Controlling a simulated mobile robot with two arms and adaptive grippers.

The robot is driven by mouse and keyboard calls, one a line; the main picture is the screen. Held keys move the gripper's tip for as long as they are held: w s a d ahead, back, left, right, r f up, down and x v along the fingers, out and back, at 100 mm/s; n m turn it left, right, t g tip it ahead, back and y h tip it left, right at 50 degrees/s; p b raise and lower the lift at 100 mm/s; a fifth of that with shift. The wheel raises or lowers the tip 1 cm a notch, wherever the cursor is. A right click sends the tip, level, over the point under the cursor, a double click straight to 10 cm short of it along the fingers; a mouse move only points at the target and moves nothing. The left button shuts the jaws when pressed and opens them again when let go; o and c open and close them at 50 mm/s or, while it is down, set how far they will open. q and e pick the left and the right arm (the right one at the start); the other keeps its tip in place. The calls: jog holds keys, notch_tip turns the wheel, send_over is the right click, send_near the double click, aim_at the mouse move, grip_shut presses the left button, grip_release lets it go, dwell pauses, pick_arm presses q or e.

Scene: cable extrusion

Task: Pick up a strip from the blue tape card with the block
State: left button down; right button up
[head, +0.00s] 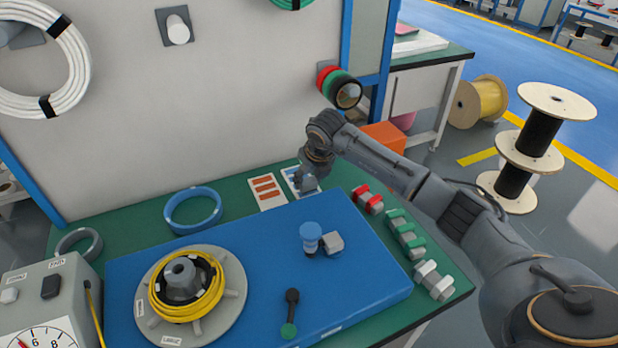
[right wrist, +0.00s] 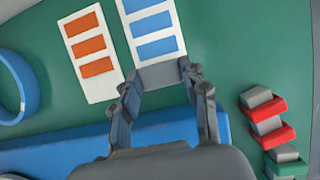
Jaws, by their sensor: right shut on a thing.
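The blue tape card (head: 290,176) lies on the green table top behind the blue mat, partly hidden by my right gripper (head: 309,182). In the right wrist view the white card (right wrist: 128,38) bears blue strips. My right gripper, also in the right wrist view (right wrist: 160,79), is shut on a grey block (right wrist: 163,74). The block overlaps the near end of the card in that view, just below the lowest visible blue strip (right wrist: 157,47). I cannot tell whether it touches the card. My left gripper is not in view.
An orange tape card (head: 267,191) lies left of the blue one. A blue ring (head: 193,211) is further left. Red clips (head: 368,199) and green clips (head: 406,234) stand to the right. A spool with yellow cable (head: 187,287) sits on the blue mat (head: 265,290).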

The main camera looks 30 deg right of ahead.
jog(key=shift+s+f+b, duration=0.1)
jog(key=shift+f+b, duration=0.45)
jog(key=shift+f, duration=0.2)
dwell(0.8)
jog(key=shift+r+p, duration=2.65)
jog(key=shift+r, duration=1.5)
jog(key=shift+f, duration=0.1)
